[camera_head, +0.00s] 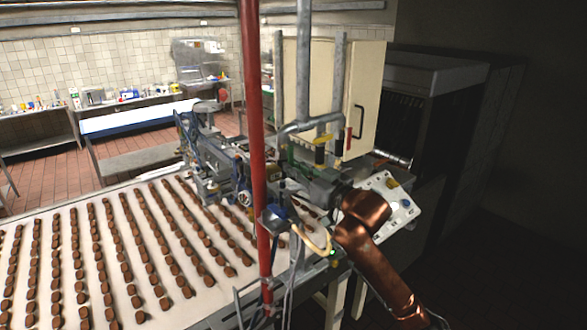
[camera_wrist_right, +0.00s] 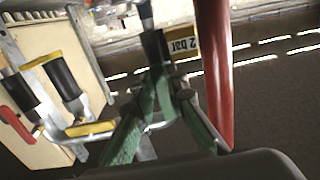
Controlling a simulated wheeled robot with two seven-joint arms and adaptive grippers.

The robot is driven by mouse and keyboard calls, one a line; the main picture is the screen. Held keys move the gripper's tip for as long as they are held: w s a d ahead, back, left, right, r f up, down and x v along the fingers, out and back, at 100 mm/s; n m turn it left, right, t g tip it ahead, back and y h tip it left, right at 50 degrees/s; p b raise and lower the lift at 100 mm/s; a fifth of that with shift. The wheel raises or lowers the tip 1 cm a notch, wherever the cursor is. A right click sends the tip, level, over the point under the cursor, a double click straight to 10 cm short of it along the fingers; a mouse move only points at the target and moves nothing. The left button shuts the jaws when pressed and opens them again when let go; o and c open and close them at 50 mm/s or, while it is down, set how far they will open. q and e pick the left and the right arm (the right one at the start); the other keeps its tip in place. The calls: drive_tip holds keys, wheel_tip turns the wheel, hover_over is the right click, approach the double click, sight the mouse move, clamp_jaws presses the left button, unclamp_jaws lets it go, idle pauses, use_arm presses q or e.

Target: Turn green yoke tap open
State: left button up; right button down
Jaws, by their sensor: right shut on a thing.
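The green yoke tap (camera_head: 291,153) is small and partly hidden among the machine's pipes in the head view. In the right wrist view, green parts (camera_wrist_right: 150,100) show below a black cylinder (camera_wrist_right: 154,46) with a yellow "2 bar" label (camera_wrist_right: 184,43). My right gripper (camera_head: 296,170) reaches in from the right at the end of a copper arm. Its jaws (camera_wrist_right: 168,86) are shut on the green tap in the wrist view. The exact contact and the handle's turn are hard to see. My left gripper is not in view.
A red post (camera_head: 255,130) stands close to the gripper, and also in the wrist view (camera_wrist_right: 215,70). Taps with yellow (camera_head: 319,155) and red handles (camera_head: 348,137) are nearby. A conveyor (camera_head: 100,190) carries rows of brown pieces. A panel (camera_head: 393,197) lies beside my arm.

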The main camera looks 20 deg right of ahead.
idle(0.3)
drive_tip(key=c, duration=1.9)
unclamp_jaws()
drive_tip(key=shift+c, duration=0.2)
drive_tip(key=shift+s+d, duration=0.1)
drive_tip(key=v, duration=1.2)
drive_tip(key=shift+r, duration=0.1)
